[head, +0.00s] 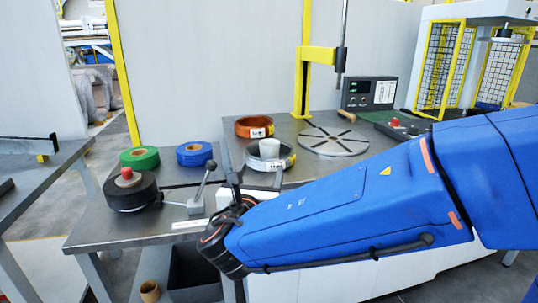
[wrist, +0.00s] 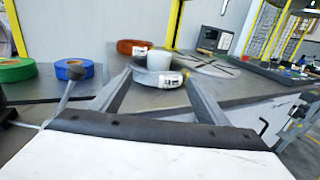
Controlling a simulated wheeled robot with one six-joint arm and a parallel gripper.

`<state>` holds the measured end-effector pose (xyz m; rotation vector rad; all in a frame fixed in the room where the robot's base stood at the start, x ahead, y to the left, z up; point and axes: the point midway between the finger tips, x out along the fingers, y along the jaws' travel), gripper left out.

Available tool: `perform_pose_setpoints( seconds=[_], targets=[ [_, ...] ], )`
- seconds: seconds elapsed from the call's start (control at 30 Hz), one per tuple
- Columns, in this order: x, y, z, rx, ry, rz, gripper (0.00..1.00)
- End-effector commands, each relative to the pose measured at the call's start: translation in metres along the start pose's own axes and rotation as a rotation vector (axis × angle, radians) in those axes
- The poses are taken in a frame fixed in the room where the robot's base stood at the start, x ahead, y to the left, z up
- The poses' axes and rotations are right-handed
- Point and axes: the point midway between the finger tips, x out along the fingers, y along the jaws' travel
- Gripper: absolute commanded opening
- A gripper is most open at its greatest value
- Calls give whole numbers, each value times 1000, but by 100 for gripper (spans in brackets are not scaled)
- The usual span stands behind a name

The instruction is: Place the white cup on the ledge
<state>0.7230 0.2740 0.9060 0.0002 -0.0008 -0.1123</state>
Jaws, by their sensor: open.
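The white cup (head: 269,148) stands upright in the ring of a grey wire coil (head: 284,158) on the metal table; its lower part is hidden by the coil. The cup also shows in the wrist view (wrist: 160,61), beyond my fingertips. My gripper (wrist: 158,82) is open and empty, its two fingers spread to either side of the grey coil in the picture. In the head view my blue arm hides part of the gripper. I cannot tell which surface is the ledge.
An orange coil (head: 254,127) lies behind the cup, and a round metal plate (head: 333,140) to its right. Green tape (head: 139,158), blue tape (head: 194,154), a black roll (head: 131,194) and a lever (head: 204,182) crowd the lower left table. A yellow post (head: 304,85) rises behind.

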Motion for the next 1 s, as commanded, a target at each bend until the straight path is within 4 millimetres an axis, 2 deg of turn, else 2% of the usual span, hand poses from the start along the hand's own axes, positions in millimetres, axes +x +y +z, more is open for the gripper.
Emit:
perform_pose_setpoints(
  seconds=[0.7,0.83,1.0],
  targets=[
    [102,-1,-1,0,1,-3,69],
    [115,0,0,0,1,-2,69],
    [121,0,0,0,1,-1,69]
  ],
)
